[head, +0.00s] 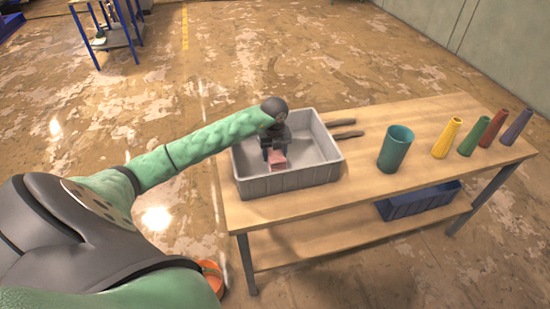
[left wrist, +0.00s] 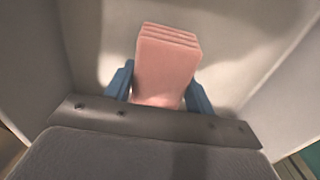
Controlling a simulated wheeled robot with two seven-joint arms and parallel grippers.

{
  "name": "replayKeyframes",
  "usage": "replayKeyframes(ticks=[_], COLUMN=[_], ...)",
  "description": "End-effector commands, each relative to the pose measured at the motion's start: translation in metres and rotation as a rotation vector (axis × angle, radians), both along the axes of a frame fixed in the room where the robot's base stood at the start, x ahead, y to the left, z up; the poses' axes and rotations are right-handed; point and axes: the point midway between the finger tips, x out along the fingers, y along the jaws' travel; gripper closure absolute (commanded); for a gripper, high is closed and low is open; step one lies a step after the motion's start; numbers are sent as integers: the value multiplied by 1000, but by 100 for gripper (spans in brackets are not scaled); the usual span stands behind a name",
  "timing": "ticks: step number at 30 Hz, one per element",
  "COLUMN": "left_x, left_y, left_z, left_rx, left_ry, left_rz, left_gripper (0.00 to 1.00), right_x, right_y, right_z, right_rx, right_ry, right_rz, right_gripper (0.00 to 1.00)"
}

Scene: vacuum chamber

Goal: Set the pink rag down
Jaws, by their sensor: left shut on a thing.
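The pink rag (head: 278,160) is a small folded block, held in my left gripper (head: 278,153) inside the grey bin (head: 290,182). In the left wrist view the rag (left wrist: 168,62) stands out between the two blue fingers of the left gripper (left wrist: 159,92), which are shut on it. The pale bin walls surround it there. I cannot tell whether the rag touches the bin floor. My right gripper is not in view.
The bin stands at the left end of a wooden table (head: 345,185). Two dark tools (head: 345,123) lie behind it. A blue crate (head: 420,202) sits on the lower shelf.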

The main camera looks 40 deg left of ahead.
Motion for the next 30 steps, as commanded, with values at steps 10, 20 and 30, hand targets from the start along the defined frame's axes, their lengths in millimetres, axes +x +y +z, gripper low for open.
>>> replayKeyframes(ticks=[10, 20, 30], left_x=[0, 0, 0], left_y=[0, 0, 0], left_z=[-30, -36, -38], left_rx=[-1, 0, 0], left_ry=[1, 0, 0], left_rz=[0, -1, -1], left_gripper=[67, 67, 24], right_x=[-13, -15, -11], right_y=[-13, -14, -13], right_z=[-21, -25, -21], right_rx=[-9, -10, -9], right_ry=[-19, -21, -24], right_rz=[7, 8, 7], right_gripper=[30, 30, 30])
